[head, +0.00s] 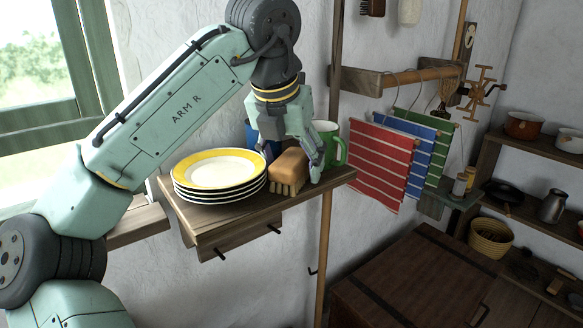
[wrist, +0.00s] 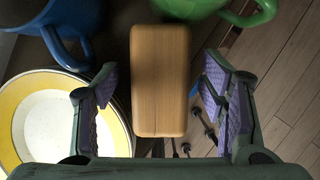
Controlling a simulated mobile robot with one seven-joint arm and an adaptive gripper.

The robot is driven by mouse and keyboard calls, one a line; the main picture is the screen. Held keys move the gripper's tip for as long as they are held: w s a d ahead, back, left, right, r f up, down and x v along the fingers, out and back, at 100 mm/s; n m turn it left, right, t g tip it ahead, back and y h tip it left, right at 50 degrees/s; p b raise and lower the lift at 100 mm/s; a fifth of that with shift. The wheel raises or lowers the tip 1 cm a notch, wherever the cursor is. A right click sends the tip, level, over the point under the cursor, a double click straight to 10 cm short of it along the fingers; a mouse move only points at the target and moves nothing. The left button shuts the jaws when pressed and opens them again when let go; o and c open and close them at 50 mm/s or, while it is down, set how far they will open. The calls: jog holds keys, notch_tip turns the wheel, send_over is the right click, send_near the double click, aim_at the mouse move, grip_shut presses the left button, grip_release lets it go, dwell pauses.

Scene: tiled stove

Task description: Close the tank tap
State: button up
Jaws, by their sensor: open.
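I cannot make out a tank or its tap in either view. My gripper (head: 291,160) is open over the right part of a small wall shelf (head: 222,222). In the wrist view my gripper (wrist: 160,108) has its purple-padded fingers spread to either side of a wooden brush (wrist: 160,75), with a gap on each side. In the head view the brush (head: 287,167) stands bristles down on the shelf, partly hidden by my gripper.
Stacked plates (head: 220,170) stand left of the brush. A blue mug (head: 250,135) and a green mug (head: 329,140) stand behind. Striped towels (head: 380,160) hang from a rail. A wooden chest (head: 415,280) and laden shelves (head: 550,165) stand right.

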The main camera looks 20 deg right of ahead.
jog(key=shift+f, duration=0.25)
dwell(0.3)
jog(key=shift+c, duration=0.6)
jog(key=c, duration=1.3)
jog(key=shift+r, duration=0.1)
